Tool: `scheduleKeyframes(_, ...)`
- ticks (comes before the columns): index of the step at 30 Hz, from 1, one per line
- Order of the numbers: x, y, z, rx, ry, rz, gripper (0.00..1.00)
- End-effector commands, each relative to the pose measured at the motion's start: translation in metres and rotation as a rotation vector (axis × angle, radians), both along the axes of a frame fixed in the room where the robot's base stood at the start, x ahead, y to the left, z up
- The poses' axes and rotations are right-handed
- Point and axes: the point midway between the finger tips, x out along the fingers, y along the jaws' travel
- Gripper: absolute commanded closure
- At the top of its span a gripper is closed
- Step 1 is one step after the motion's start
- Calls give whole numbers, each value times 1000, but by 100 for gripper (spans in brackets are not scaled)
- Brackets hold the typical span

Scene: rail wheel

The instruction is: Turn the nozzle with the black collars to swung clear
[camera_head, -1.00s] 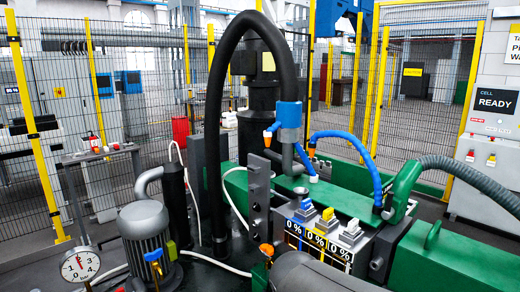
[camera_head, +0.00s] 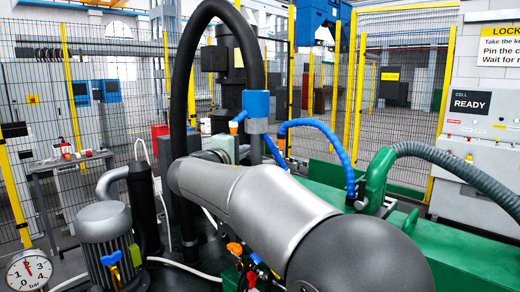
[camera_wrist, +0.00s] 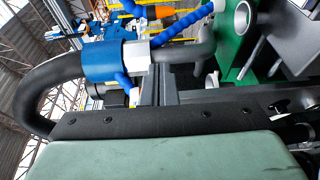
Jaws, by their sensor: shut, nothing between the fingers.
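A blue hose (camera_head: 320,127) arches above the green machine, with an orange tip at its left end; a dark fitting (camera_head: 350,203) is at its lower right end. Another orange tip (camera_head: 234,128) sits beside a blue block (camera_head: 256,104) on the thick black hose. The wrist view shows the blue block (camera_wrist: 88,61) and a blue segmented hose (camera_wrist: 184,24). I cannot make out which nozzle has black collars. My gripper (camera_head: 224,146) is just below the blue block in the picture, mostly hidden by my arm. It also shows in the wrist view (camera_wrist: 155,121), shut and empty; its fingertips are not clear.
The thick black hose (camera_head: 186,75) arches on the left. A grey motor (camera_head: 104,230) and a pressure gauge (camera_head: 29,270) stand front left. The green machine (camera_head: 455,255) and a corrugated grey hose (camera_head: 440,163) fill the right. Yellow-posted fencing stands behind.

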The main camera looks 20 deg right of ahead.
Motion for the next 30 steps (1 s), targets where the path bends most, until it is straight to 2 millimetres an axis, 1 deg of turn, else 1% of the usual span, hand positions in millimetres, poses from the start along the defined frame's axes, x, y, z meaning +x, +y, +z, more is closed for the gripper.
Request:
scheduleKeyframes(2, 5, -2, 5, -12, -10, 3, 100)
scheduleKeyframes(5, 12, -10, 6, -14, -8, 3, 100)
scheduleKeyframes(8, 24, -24, 7, -13, -7, 1, 100)
scheduleKeyframes(18, 73, -77, 6, -12, -5, 1, 100)
scheduleKeyframes(21, 69, -93, 7, -14, -7, 1, 100)
scheduleKeyframes(24, 69, -103, 6, -14, -7, 2, 100)
scheduleKeyframes(27, 69, -110, 5, -13, -7, 3, 100)
scheduleKeyframes(30, 69, -112, 4, -14, -7, 3, 100)
